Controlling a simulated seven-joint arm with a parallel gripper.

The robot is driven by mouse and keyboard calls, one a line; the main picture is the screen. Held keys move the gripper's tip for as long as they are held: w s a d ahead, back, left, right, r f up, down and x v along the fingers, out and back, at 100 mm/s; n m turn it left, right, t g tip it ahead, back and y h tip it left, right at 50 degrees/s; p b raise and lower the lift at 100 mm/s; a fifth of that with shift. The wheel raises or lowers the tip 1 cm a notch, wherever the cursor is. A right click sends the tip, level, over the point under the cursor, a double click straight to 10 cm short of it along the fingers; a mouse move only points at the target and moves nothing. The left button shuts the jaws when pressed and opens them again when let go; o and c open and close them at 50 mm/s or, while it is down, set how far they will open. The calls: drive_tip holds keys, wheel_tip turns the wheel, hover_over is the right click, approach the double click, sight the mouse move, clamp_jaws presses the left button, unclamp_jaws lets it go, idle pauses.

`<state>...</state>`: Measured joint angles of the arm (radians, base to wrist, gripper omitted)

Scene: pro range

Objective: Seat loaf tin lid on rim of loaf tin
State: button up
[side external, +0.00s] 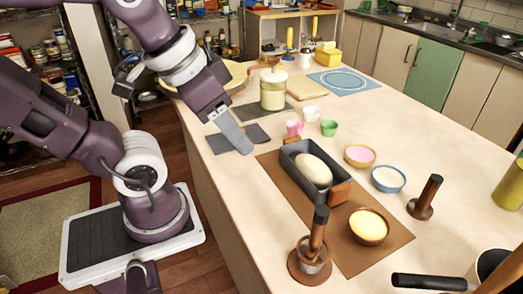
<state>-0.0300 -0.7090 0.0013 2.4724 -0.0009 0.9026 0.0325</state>
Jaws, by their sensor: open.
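The loaf tin (330,198) is a dark grey rectangular tin with brown end grips, on a brown mat in the middle of the counter. A pale dough loaf (313,170) sits inside it and bulges up within the rim. No lid is on the tin. My gripper (233,132) is open, left of and behind the tin, low over a dark flat piece (217,146) on the counter. I cannot tell if that piece is the loaf tin lid or a mat. Whether the gripper touches it is unclear; one finger shows and hides part of it.
Pink, white and green cups (328,127) stand behind the tin. Bowls (388,179) and a wooden-handled tool (424,198) are to its right. A yellow-filled bowl (369,226) and another tool (315,249) stand in front. A glass jar (272,90) stands behind my gripper.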

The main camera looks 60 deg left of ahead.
drive_tip(key=w+a, duration=0.2)
drive_tip(key=w+a+g, duration=0.1)
drive_tip(key=w+a, duration=0.2)
drive_tip(key=w+a+g, duration=0.1)
drive_tip(key=w+a, duration=0.1)
drive_tip(key=w, duration=0.1)
drive_tip(key=shift+w+a+r+y, duration=0.1)
drive_tip(key=shift+a+r+y, duration=0.05)
drive_tip(key=shift+r+y, duration=0.2)
drive_tip(key=shift+c, duration=0.9)
drive_tip(key=w+a+f+g, duration=0.2)
drive_tip(key=a+f, duration=0.4)
drive_tip(key=a, duration=0.6)
drive_tip(key=w+a+f+g, duration=0.15)
drive_tip(key=a+f, duration=0.45)
drive_tip(key=a, duration=0.7)
drive_tip(key=shift+h, duration=0.45)
drive_tip(key=f, duration=0.9)
drive_tip(key=shift+w+d+f, duration=0.15)
drive_tip(key=shift+w+d, duration=0.15)
drive_tip(key=shift+w, duration=0.1)
drive_tip(key=shift+c, duration=0.5)
clamp_jaws()
wheel_tip(320, 180, up, 7)
